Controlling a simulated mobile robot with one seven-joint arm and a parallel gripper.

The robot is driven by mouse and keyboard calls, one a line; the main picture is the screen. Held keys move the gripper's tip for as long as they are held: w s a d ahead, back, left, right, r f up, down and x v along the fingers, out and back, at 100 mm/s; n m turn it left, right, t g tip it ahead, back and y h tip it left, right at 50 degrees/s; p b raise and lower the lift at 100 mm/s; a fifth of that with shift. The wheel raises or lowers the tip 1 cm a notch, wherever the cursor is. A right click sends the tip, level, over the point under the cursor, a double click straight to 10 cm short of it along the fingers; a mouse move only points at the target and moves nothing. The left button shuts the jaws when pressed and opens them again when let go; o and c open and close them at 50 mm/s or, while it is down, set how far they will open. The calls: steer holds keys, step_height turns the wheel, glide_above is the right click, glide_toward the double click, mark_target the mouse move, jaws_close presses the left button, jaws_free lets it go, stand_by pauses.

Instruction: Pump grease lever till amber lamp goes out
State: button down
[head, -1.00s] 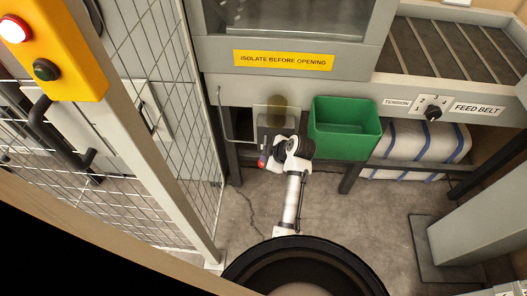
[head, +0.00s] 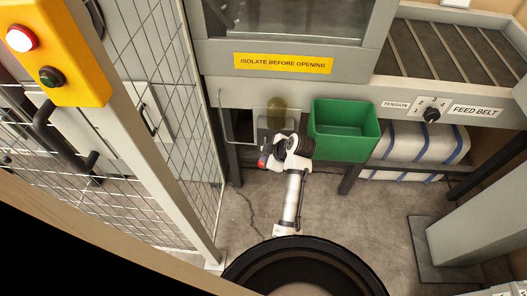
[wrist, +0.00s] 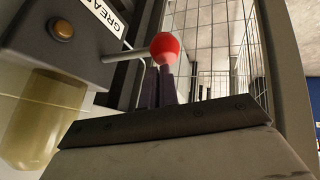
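The grease unit (wrist: 100,55) fills the left of the wrist view, with a partly cut-off label. Its round amber lamp (wrist: 62,29) looks dull brown, with no clear glow. A yellowish reservoir (wrist: 40,118) hangs below; it also shows in the head view (head: 277,108). The grease lever (wrist: 126,55) is a thin metal rod sticking out sideways, ending in a red ball knob (wrist: 165,46). My gripper (wrist: 161,72) has its dark fingers close together right at the knob. The knob hides the fingertips, so contact is unclear. In the head view my wrist covers most of the unit.
A green bin (head: 343,132) hangs just right of my wrist. A mesh fence (head: 170,100) stands at the left. Above are the yellow-signed panel (head: 283,63) and the feed belt's tension knob (head: 431,114).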

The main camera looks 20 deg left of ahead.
steer(key=shift+w+a+r+p, duration=0.1)
steer(key=shift+w+r+p, duration=0.1)
steer(key=shift+r+p, duration=0.45)
steer(key=shift+w+a+r+p, duration=0.15)
steer(key=shift+r+p, duration=0.25)
steer(key=shift+r, duration=0.5)
steer(key=shift+w+d+r+p, duration=0.1)
steer(key=shift+w+r+p, duration=0.15)
steer(key=shift+r+p, duration=0.4)
steer(key=shift+r, duration=0.2)
steer(key=r+p, duration=0.1)
steer(key=r, duration=0.1)
steer(key=w+r+p, duration=0.1)
steer(key=r+p, duration=0.1)
steer(key=shift+w+a+r, duration=0.1)
steer(key=shift+a+r, duration=0.1)
steer(key=shift+r, duration=0.15)
